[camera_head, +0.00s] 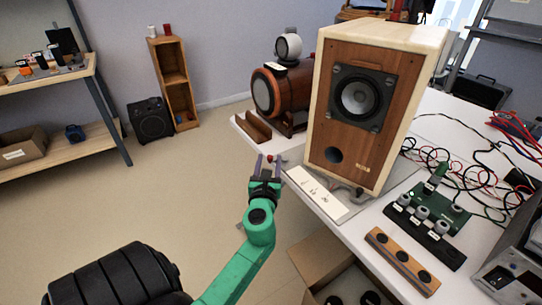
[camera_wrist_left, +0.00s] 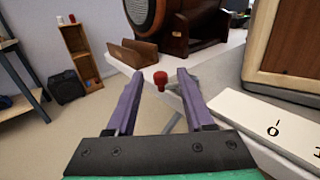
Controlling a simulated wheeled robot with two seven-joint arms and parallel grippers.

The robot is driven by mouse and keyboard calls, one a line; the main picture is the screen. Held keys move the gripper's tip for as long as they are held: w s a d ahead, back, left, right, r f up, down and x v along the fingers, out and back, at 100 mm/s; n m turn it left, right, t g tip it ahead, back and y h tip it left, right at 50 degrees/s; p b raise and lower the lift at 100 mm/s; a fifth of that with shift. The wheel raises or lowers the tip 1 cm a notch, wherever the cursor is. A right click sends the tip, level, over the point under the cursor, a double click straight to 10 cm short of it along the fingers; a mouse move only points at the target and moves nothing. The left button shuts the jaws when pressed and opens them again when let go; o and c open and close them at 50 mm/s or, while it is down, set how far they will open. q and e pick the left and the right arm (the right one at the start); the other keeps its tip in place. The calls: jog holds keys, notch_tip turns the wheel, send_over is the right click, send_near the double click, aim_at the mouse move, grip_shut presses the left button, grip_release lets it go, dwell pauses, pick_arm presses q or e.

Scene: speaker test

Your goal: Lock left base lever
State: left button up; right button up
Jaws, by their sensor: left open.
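The speaker (camera_head: 350,110) is a cream box with a wooden front, standing on a grey base plate (camera_head: 288,172) on the white table. A small red knob (camera_wrist_left: 160,78), apparently the left base lever's end, is at the table's left edge; it also shows in the head view (camera_head: 270,159). A grey piece beside the knob is partly hidden by a finger. My left gripper (camera_head: 267,167) is open, its purple fingers pointing toward the knob; in the wrist view (camera_wrist_left: 160,88) the knob appears between the fingertips, with no contact visible. My right gripper is not in view.
A white marked plate (camera_head: 318,194) lies before the speaker. A dark lever (camera_head: 357,191) sits at the base's right. A wooden stand (camera_head: 252,127) and a round wooden speaker (camera_head: 282,90) are behind. Cables and a knobbed black strip (camera_head: 424,232) occupy the right. An open box (camera_head: 305,262) is below.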

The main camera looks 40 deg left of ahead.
pick_arm(q)
jog(key=shift+x, duration=1.15)
grip_shut()
